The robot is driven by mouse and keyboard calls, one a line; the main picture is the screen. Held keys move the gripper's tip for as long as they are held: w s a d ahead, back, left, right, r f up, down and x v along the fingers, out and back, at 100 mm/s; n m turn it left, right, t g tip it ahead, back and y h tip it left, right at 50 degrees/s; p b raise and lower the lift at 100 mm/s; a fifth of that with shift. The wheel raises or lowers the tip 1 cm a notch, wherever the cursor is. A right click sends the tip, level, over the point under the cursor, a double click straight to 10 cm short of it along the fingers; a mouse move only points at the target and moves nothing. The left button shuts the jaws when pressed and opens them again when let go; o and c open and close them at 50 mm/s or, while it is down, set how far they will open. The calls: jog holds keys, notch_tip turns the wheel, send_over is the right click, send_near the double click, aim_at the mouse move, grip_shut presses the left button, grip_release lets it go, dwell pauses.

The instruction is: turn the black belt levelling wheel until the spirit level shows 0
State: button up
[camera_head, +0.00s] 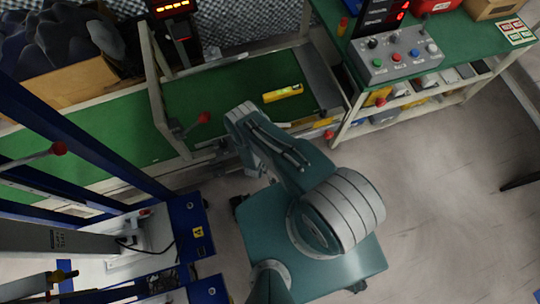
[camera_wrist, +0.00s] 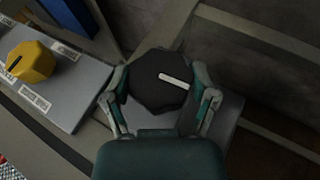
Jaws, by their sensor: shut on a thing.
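The black levelling wheel (camera_wrist: 150,82), an angular knob with a white pointer bar, sits between the fingers of my gripper (camera_wrist: 162,101) in the wrist view. The fingers are shut on it from both sides. Its white bar points right and slightly down. In the head view my arm hides the wheel and the fingertips. The yellow spirit level (camera_head: 283,93) lies on the green belt (camera_head: 230,110), slightly tilted in the picture. Its reading is too small to make out.
A yellow knob (camera_wrist: 30,62) on a grey labelled panel (camera_wrist: 60,95) is left of the wheel. A red-tipped lever (camera_head: 204,118) stands by the belt. A control box (camera_head: 397,54) sits on the green bench at upper right. A blue frame (camera_head: 100,160) stands at left. Floor at right is clear.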

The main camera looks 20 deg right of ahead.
jog(key=shift+w+a+h, duration=0.1)
jog(key=shift+a+h, duration=0.05)
jog(key=shift+h, duration=0.65)
jog(key=o, duration=1)
jog(key=v, duration=1.2)
jog(key=shift+a+f, duration=0.1)
jog(key=shift+f, duration=0.1)
